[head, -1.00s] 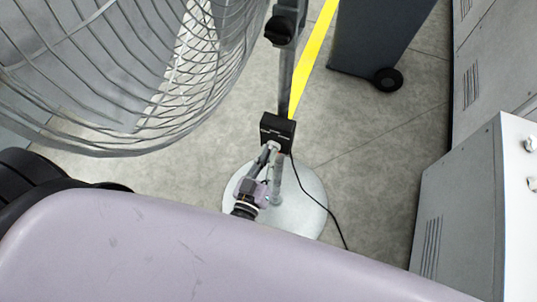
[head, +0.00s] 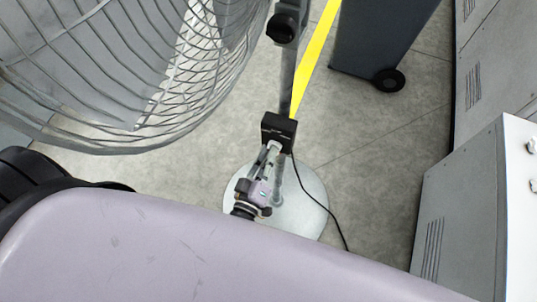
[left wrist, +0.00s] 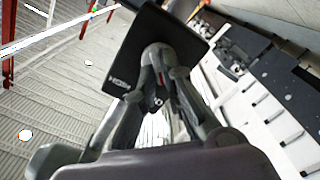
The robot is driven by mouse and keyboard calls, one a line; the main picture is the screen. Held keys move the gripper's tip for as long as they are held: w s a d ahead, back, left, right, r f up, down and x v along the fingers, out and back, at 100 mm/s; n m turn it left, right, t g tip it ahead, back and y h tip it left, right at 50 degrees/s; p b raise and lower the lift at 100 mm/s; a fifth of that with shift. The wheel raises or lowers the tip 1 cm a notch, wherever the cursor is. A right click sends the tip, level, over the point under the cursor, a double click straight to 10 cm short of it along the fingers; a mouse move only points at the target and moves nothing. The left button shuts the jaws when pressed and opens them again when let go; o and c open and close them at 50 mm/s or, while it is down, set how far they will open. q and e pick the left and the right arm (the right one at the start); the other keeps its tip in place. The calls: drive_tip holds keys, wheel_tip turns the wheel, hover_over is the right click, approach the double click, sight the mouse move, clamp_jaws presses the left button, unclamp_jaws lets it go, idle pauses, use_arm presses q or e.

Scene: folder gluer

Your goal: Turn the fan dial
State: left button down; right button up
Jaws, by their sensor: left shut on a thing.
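The fan's black control box (head: 280,126) sits on the grey fan pole above the round pale base (head: 305,212). The light grey fan dial (head: 273,147) is on the box's lower front. My left gripper (head: 271,152) is shut on the dial, its fingers pointing up to the box. In the left wrist view the black box (left wrist: 165,25) fills the top middle, and both fingertips close around the rounded dial (left wrist: 157,52), partly hiding it. The word HIGH shows on the box face left of the dial. My right gripper is not in view.
The wire fan cage (head: 150,110) fills the upper left. A black knob (head: 281,28) is higher on the pole. A dark wheeled bin (head: 385,40) stands behind, and grey cabinets (head: 460,215) stand at right. A black cable runs across the floor.

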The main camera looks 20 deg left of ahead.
use_arm(q)
drive_tip(key=c, duration=1.7)
unclamp_jaws()
drive_tip(key=shift+s, duration=0.1)
drive_tip(key=s, duration=1.2)
drive_tip(key=shift+a, duration=0.2)
drive_tip(key=shift+w, duration=0.1)
